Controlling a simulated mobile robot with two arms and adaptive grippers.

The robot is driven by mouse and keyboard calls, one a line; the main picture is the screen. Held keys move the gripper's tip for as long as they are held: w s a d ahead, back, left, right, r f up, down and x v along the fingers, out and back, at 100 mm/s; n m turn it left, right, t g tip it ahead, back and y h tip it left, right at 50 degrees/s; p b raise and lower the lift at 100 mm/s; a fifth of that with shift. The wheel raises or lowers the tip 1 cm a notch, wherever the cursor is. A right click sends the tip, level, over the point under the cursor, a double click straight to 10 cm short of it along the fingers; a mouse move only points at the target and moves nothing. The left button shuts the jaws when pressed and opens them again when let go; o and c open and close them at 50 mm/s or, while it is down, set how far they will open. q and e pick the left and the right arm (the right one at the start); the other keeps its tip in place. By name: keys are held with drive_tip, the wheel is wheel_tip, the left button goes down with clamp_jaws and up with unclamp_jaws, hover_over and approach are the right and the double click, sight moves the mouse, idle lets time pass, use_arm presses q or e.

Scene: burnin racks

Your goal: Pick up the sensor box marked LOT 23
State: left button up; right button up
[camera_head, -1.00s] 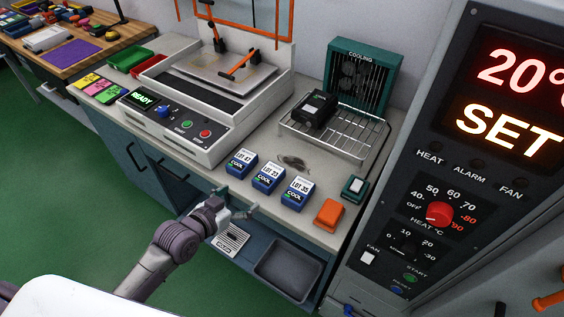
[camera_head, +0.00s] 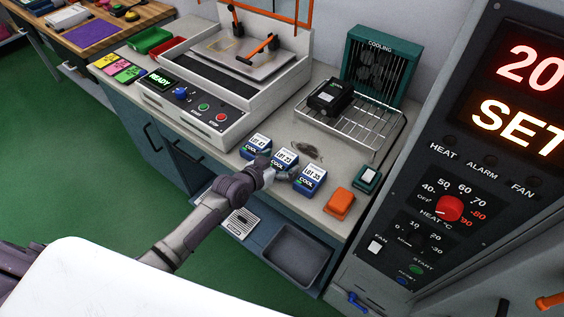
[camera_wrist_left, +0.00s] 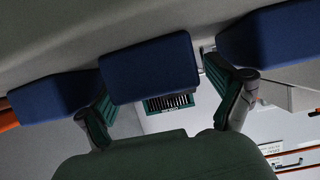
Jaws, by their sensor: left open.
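The sensor box marked LOT 23 (camera_head: 284,157) is a blue box with a white label, standing on the bench between two similar boxes, LOT 47 (camera_head: 256,144) and LOT 35 (camera_head: 312,178). My left gripper (camera_head: 279,174) is at the front of LOT 23, and its wrist covers part of the row. In the left wrist view, the gripper (camera_wrist_left: 162,80) is open, with a green-padded finger on each side of the middle blue box (camera_wrist_left: 150,68). Whether the pads touch it I cannot tell. The box's label is not visible there. My right gripper is not in view.
An orange box (camera_head: 340,203) and a small green box (camera_head: 367,179) stand to the right. A wire rack (camera_head: 375,140) with a black device (camera_head: 330,98) is behind. The READY machine (camera_head: 205,108) is at the left. A grey tray (camera_head: 297,255) lies below the bench top.

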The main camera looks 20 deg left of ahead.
use_arm(q)
drive_tip(key=shift+w+d+f, duration=0.2)
drive_tip(key=shift+w+f, duration=0.1)
drive_tip(key=shift+w, duration=0.35)
drive_tip(key=shift+s, duration=0.2)
drive_tip(key=c, duration=1.4)
drive_tip(key=shift+o, duration=0.2)
